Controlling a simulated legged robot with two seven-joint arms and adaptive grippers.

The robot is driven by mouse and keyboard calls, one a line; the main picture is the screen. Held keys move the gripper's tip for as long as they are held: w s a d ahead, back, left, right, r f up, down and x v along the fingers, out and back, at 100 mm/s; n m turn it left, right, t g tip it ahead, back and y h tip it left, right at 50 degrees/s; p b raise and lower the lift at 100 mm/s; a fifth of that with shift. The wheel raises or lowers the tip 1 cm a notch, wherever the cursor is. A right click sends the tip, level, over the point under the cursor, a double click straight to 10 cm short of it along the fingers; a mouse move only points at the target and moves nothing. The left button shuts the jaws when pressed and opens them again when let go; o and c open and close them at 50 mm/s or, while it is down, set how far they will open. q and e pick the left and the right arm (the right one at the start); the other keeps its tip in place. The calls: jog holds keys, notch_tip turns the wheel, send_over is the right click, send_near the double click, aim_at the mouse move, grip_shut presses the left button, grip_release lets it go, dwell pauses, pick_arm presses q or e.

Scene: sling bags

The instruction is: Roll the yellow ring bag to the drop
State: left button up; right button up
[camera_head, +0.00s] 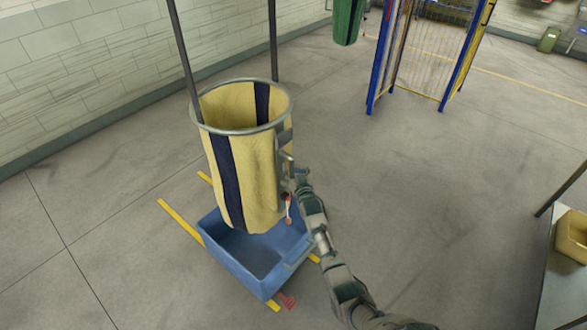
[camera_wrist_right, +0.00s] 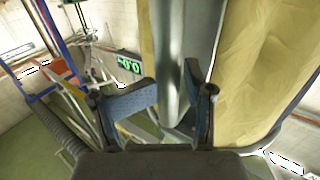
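The yellow ring bag (camera_head: 258,175) has dark stripes and a metal ring (camera_head: 242,130) around its open top. It hangs upright over a blue tub, its lower end at the tub's far side. My right gripper (camera_head: 287,165) is at the bag's right side, just below the ring. In the right wrist view, the blue fingers of my right gripper (camera_wrist_right: 170,90) close in on both sides of a grey metal tube (camera_wrist_right: 168,55). The yellow cloth (camera_wrist_right: 255,75) is close on the right there. My left gripper is not in view.
The blue tub (camera_head: 225,258) stands on the floor among yellow floor strips (camera_head: 180,222). A blue-framed rack (camera_head: 378,65) and a green bag (camera_head: 347,20) are at the back. A table (camera_head: 561,270) is at right. Floor between is clear.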

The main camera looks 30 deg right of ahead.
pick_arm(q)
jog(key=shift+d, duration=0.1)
pick_arm(e)
jog(key=shift+d, duration=0.1)
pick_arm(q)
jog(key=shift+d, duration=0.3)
pick_arm(e)
jog(key=s+a, duration=0.2)
jog(key=s, duration=0.9)
jog(key=shift+s+f, duration=0.2)
jog(key=shift+s, duration=0.1)
dwell(0.6)
